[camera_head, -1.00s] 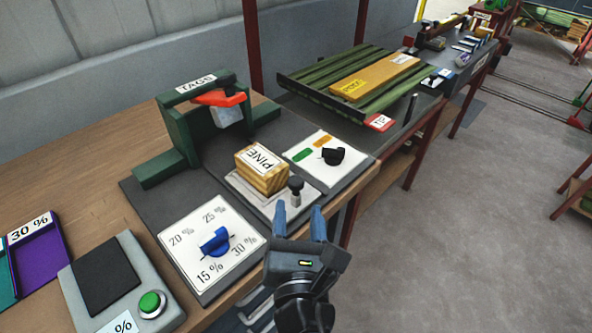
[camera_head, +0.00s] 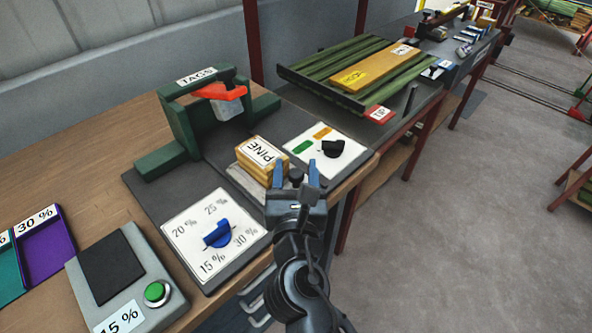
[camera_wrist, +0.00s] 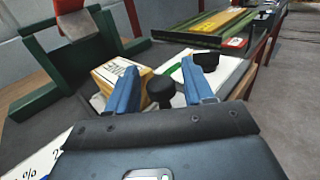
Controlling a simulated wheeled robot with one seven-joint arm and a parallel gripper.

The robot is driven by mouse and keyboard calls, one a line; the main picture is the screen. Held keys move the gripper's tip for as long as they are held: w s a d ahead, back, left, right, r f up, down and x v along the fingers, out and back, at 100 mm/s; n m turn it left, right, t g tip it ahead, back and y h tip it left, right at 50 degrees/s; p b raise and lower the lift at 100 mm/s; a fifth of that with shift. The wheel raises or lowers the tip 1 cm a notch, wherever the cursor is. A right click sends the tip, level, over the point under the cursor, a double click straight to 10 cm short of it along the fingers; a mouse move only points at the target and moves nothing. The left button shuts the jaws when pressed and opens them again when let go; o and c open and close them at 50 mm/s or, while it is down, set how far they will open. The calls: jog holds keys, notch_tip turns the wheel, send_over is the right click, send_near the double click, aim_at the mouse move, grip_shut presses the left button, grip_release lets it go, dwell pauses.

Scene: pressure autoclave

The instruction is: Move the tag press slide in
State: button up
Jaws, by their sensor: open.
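The tag press is a green frame (camera_head: 180,125) labelled TAGS with a red-orange lever (camera_head: 220,91), standing on a dark base. Its slide carries a wooden block labelled PINE (camera_head: 262,155) and has a black-topped knob (camera_head: 296,177) at its front. The knob also shows in the wrist view (camera_wrist: 160,88). My gripper (camera_head: 297,178) is open, with one blue finger on each side of the knob. I cannot tell whether the fingers touch it. In the wrist view the PINE block (camera_wrist: 120,75) lies just beyond the left finger.
A dial panel with a blue knob (camera_head: 217,234) is left of my gripper. A panel with a black knob (camera_head: 333,148) is behind it to the right. A grey box with a green button (camera_head: 157,292) stands front left. A green rack (camera_head: 330,60) holds a yellow board. Floor is free at right.

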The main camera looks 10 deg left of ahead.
jog(key=c, duration=0.8)
jog(key=shift+r, duration=0.1)
grip_shut()
